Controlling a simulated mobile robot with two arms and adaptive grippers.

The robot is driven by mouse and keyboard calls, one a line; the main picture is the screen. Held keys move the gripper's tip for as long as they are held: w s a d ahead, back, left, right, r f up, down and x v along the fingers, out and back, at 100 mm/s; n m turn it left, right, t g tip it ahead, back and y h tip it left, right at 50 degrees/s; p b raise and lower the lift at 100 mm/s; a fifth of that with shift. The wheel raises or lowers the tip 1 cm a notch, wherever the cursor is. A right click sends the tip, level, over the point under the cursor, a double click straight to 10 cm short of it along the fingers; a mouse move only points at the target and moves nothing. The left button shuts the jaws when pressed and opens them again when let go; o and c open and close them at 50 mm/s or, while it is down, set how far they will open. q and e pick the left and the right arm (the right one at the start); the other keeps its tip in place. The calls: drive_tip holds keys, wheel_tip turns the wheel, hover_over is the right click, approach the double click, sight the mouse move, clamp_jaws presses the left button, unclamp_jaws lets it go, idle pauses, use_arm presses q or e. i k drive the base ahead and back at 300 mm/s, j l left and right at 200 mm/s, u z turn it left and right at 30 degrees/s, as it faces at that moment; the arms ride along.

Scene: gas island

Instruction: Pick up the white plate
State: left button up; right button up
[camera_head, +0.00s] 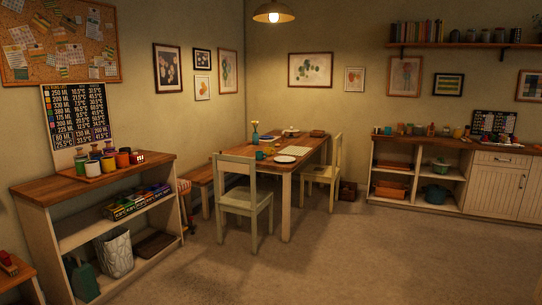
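A small white plate (285,159) lies flat on the wooden dining table (313,152), near its front edge. A second pale, plate-like round (295,150) lies just behind it, too small to make out clearly. The table stands in the far middle of the room, well away from me. Neither of my grippers shows in the head view.
A green chair (237,199) stands before the table, a yellow chair (330,173) at its right and a bench (200,177) at its left. A shelf unit (60,205) stands at left, cabinets (492,184) at back right. The carpet (355,255) is clear.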

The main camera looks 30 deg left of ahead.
sight(280, 158)
drive_tip(key=i+j+u, duration=0.4)
drive_tip(key=i, duration=0.25)
drive_tip(key=i+u, duration=0.4)
drive_tip(key=i, duration=2.4)
drive_tip(key=j+u, duration=0.05)
drive_tip(key=j, duration=0.05)
